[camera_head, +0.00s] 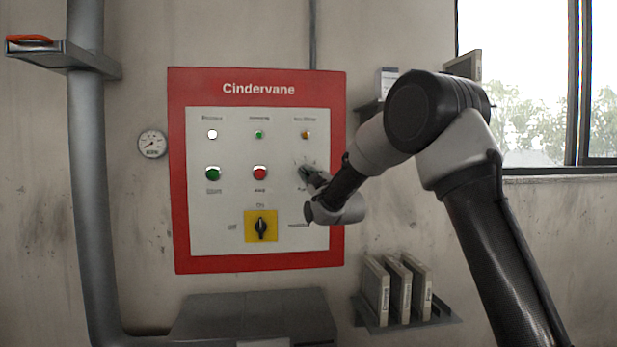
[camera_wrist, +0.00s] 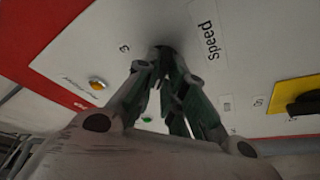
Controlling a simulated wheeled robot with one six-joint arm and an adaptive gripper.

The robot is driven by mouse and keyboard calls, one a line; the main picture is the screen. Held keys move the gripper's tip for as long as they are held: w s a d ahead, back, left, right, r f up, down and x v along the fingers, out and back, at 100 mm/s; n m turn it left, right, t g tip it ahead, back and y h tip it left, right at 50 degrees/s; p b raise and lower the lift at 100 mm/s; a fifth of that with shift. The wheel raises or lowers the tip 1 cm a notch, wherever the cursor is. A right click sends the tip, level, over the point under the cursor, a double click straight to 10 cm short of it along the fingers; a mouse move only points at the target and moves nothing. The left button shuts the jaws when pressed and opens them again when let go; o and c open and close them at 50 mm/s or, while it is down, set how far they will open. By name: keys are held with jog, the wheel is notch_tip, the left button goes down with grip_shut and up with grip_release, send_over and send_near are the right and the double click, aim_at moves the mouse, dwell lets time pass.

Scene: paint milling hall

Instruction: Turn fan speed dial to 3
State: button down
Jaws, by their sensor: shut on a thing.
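The fan speed dial is a dark knob at the right of the white panel (camera_head: 230,195) with the red frame. In the wrist view the dark dial (camera_wrist: 163,50) shows between the fingertips, beside the "Speed" label (camera_wrist: 210,38) and a printed 3 (camera_wrist: 124,48). My gripper (camera_head: 308,174) reaches the panel from the right and is shut on the dial. It also shows in the wrist view (camera_wrist: 166,62). The fingers and wrist hide most of the dial, and I cannot tell which number it points to.
A yellow-plated rotary switch (camera_head: 261,226) sits below, with green (camera_head: 213,173) and red (camera_head: 260,172) buttons to the left. An amber lamp (camera_head: 305,135) is above the dial. A shelf with binders (camera_head: 400,290) is below right. A gauge (camera_head: 152,144) is on the wall.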

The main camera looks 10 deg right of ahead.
jog(key=shift+m, duration=0.4)
jog(key=m+h, duration=0.1)
jog(key=m, duration=0.1)
jog(key=m+t+h, duration=0.1)
jog(key=m, duration=0.2)
jog(key=shift+a+f+t, duration=0.15)
jog(key=shift+a+t, duration=0.05)
jog(key=shift+t, duration=0.1)
jog(key=m+h, duration=0.2)
jog(key=m, duration=0.1)
jog(key=m+h, duration=0.1)
jog(key=m, duration=0.2)
jog(key=shift+a+m+h, duration=0.1)
jog(key=shift+m+h, duration=0.2)
jog(key=shift+h, duration=0.1)
jog(key=m+h, duration=0.1)
jog(key=m, duration=0.2)
jog(key=m+h, duration=0.2)
jog(key=m, duration=0.1)
jog(key=shift+a+m, duration=0.15)
jog(key=shift+m, duration=0.25)
jog(key=shift+m+g+h, duration=0.4)
jog(key=shift+m+h, duration=0.3)
jog(key=shift+m, duration=0.8)
jog(key=shift+m+g+h, duration=0.4)
jog(key=shift+m+h, duration=0.3)
jog(key=shift+m, duration=0.8)
jog(key=c, duration=1.5)
grip_release()
